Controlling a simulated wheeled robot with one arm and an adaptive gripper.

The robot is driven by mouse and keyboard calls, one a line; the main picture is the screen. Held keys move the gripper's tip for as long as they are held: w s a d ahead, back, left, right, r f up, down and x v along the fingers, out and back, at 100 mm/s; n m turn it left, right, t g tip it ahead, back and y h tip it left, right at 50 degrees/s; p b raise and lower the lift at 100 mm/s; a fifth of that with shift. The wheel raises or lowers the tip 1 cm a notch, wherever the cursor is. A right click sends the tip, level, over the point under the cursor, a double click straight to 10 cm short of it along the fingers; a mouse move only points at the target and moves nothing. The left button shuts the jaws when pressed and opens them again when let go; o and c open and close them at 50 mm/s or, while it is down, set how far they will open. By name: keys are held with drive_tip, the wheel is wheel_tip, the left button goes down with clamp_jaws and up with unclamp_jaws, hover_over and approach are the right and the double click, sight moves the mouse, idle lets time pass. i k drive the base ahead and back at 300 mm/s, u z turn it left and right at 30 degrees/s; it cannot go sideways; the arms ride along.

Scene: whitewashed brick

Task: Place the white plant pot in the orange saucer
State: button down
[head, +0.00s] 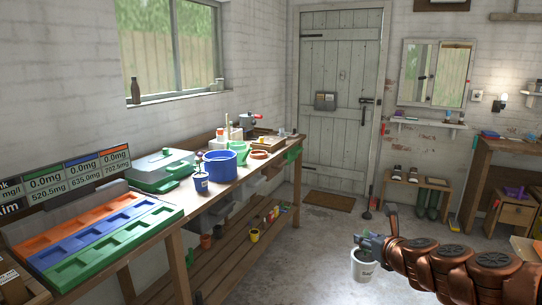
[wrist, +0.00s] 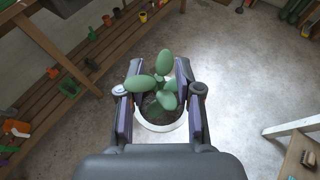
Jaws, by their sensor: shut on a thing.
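The white plant pot (head: 364,268) hangs upright over the concrete floor in the head view, with dark lettering on its side. My gripper (head: 368,243) is shut on the pot near its rim. In the wrist view, the fingers of my gripper (wrist: 155,98) lie on either side of the pot, whose white rim (wrist: 160,139) shows around dark soil and a green leafy plant. A small orange-brown round dish (head: 260,154), which looks like the saucer, sits on the left workbench toward its far end, well away from the pot. Its inside is too small to make out.
The floor (head: 308,262) between bench and gripper is clear.

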sight(259, 156)
drive_tip(key=z, duration=0.35)
drive_tip(key=i, duration=1.7)
drive_tip(key=u, duration=1.05)
drive_tip(key=i, duration=0.6)
drive_tip(key=u, duration=0.5)
